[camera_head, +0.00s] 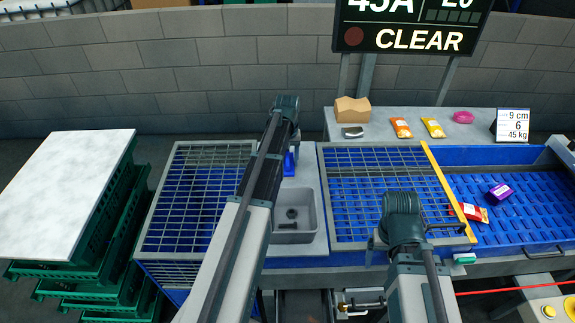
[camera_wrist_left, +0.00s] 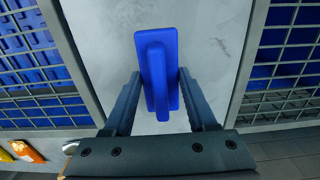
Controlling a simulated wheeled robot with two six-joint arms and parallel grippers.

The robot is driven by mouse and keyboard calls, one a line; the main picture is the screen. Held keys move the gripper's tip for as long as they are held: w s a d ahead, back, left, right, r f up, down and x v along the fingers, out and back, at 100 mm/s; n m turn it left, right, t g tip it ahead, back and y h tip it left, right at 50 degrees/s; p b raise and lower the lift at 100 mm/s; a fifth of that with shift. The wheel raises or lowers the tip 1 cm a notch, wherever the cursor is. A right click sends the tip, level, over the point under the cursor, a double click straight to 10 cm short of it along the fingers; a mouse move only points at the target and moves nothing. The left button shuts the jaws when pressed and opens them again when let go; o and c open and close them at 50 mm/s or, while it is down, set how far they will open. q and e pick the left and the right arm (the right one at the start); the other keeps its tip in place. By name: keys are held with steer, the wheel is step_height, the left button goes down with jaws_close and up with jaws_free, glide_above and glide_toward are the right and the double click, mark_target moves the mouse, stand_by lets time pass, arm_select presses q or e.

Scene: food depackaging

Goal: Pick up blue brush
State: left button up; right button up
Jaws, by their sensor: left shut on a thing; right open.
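The blue brush (camera_head: 289,163) is on the grey counter strip between the two grid-covered bins, partly hidden by my left arm in the head view. In the left wrist view the brush (camera_wrist_left: 157,62) shows a flat blue block with a long handle or back, over the grey surface. My left gripper (camera_wrist_left: 160,76) is shut on the brush, one finger on each side. Whether the brush touches the counter is hard to tell. My right gripper (camera_head: 408,238) is open and empty over the front of the right grid.
A grey sink (camera_head: 293,215) with a dark item lies just in front of the brush. Metal grids (camera_head: 200,195) flank the strip. A blue conveyor tray (camera_head: 520,215) at right holds a purple container (camera_head: 499,192) and a red packet (camera_head: 472,212). Packets lie on the back shelf (camera_head: 385,130).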

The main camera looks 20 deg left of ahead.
mark_target(287, 157)
arm_select(q)
jaws_close()
steer(key=shift+r, duration=0.1)
step_height(287, 157, up, 10)
steer(key=p, duration=1)
steer(key=shift+o, duration=0.8)
jaws_free()
steer(key=c, duration=0.5)
steer(key=shift+s, duration=0.1)
